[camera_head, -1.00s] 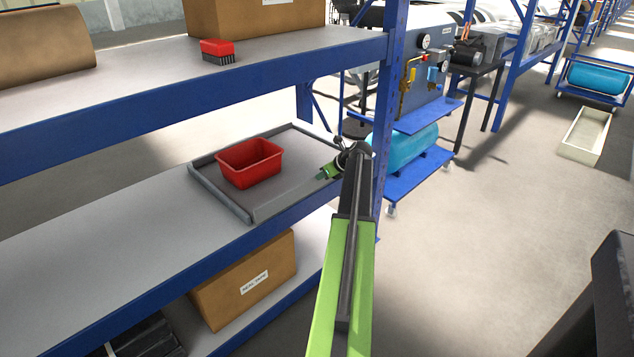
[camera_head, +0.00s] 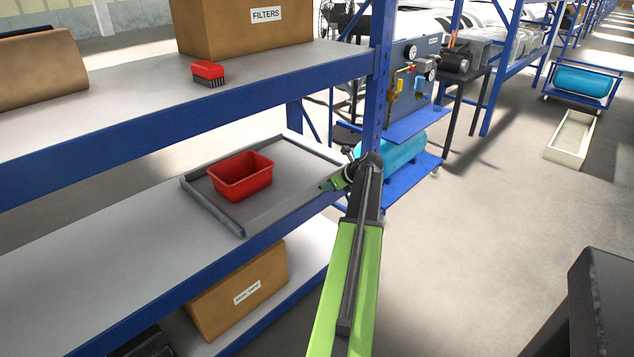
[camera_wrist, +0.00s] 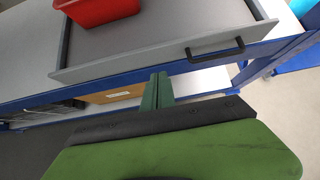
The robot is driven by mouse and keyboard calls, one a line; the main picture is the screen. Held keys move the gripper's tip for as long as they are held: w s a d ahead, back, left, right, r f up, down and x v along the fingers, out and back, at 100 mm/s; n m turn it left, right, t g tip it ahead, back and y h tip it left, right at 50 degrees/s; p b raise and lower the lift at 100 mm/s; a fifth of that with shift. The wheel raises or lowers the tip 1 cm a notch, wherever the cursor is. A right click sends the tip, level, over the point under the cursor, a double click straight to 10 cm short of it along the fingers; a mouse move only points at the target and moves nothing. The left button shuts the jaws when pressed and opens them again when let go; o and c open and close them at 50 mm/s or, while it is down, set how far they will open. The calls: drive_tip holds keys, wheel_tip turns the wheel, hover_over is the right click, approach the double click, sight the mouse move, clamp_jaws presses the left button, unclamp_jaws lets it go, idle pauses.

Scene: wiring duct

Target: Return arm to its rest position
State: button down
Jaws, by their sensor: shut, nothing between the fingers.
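My arm stretches out from the bottom of the head view, and my gripper (camera_head: 328,186) is at its far end, beside the right front part of the grey tray (camera_head: 212,212). In the wrist view my gripper (camera_wrist: 158,90) is shut and empty, with its fingertips just short of the tray's front wall (camera_wrist: 160,62). A red bin (camera_head: 240,178) stands in the tray on the middle shelf. Part of the bin (camera_wrist: 100,10) shows at the top of the wrist view.
A blue shelf post (camera_head: 377,90) rises close behind my arm. The upper shelf holds a red brush (camera_head: 208,73) and a box labelled FILTERS (camera_head: 245,28). A cardboard box (camera_head: 238,285) is on the bottom shelf. The floor (camera_head: 480,230) to the right is clear.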

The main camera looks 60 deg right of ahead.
drive_tip(key=p+v, duration=0.1)
drive_tip(key=v, duration=0.2)
drive_tip(key=shift+s+r, duration=0.1)
drive_tip(key=shift+s, duration=0.1)
